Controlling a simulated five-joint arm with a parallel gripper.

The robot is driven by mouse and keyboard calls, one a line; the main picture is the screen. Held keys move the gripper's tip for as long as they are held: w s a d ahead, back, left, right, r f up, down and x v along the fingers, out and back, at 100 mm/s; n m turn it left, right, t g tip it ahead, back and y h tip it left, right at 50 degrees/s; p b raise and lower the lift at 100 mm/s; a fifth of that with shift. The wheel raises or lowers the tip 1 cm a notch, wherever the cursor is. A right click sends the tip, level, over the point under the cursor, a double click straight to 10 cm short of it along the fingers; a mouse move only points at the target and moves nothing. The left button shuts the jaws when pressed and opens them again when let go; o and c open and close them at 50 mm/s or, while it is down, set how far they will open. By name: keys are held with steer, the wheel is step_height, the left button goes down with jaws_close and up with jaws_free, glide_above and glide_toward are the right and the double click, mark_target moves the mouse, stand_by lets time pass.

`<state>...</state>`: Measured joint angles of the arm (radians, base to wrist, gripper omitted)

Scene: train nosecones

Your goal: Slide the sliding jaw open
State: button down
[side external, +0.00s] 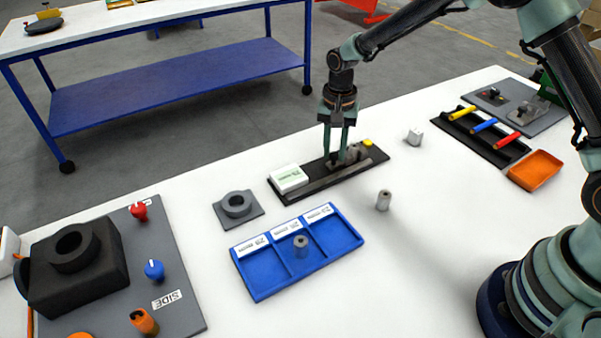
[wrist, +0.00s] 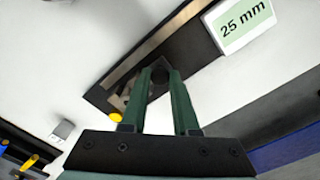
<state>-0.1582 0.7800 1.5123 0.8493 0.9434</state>
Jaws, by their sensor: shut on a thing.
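The measuring fixture is a dark base with a metal rail (side external: 345,177) and a white display block (side external: 289,178) at its left end. In the wrist view the display (wrist: 241,25) reads "25 mm". My gripper (side external: 341,157) points down over the rail. Its fingers are shut on the sliding jaw's dark knob, which shows between the fingertips in the wrist view (wrist: 160,76). A grey metal block (side external: 356,154) sits just right of the fingers, near a yellow button (side external: 367,142). The fingers hide much of the jaw, so its exact gap cannot be told.
A blue three-compartment tray (side external: 262,289) holds a grey cylinder (side external: 301,246) in its middle compartment. Another cylinder (side external: 383,200) stands on the white table. A grey ring holder (side external: 238,205) is left of the fixture, and a small grey block (side external: 414,137) is right.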

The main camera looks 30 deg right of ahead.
mark_target(322, 171)
steer(key=shift+a+r, duration=0.1)
steer(key=shift+a, duration=1.45)
steer(key=c, duration=0.9)
jaws_free()
steer(key=shift+r, duration=0.4)
step_height(322, 171, up, 11)
steer(key=shift+r, duration=0.15)
